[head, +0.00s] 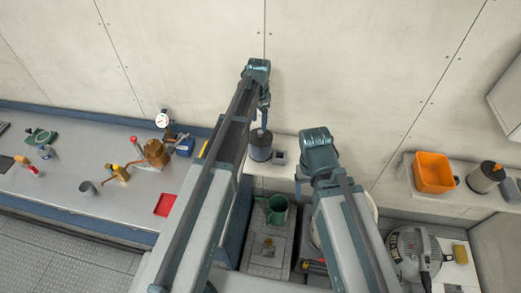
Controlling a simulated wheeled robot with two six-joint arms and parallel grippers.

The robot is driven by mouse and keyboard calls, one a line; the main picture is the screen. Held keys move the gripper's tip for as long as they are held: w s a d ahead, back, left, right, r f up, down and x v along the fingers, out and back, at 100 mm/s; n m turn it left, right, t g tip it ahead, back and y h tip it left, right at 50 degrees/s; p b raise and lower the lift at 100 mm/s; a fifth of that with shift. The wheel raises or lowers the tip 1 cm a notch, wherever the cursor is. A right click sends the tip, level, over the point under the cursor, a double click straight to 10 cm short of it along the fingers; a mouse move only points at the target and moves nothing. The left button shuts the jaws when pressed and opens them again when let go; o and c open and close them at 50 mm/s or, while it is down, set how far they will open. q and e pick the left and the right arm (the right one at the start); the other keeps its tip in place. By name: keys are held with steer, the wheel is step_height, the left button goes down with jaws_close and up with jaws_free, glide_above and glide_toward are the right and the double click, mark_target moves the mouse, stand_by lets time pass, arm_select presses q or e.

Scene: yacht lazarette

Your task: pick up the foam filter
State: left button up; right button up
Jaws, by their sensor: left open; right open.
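I cannot tell for sure which thing is the foam filter. A dark grey cylinder (260,150) stands on a narrow ledge in the middle, and a yellow block (460,254) lies at the lower right; neither is clearly a foam filter. My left gripper (264,112) is open, just above the grey cylinder and partly overlapping it in the view. My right gripper (303,185) is open and empty, to the right of the cylinder. Neither gripper holds anything. My arms hide part of the ledge and of the bench.
A green jug (276,208) stands low between my arms. The left bench holds a brass can (155,152), a gauge (162,119), a red tray (165,205) and several small tools. An orange bin (433,172) and a metal canister (486,177) stand on the right shelf. A pale wall rises behind.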

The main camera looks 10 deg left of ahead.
mark_target(260, 143)
arm_select(q)
steer(key=shift+f, duration=0.1)
steer(key=f+b, duration=0.5)
steer(key=shift+w+d, duration=0.15)
steer(key=shift+d, duration=0.1)
jaws_close()
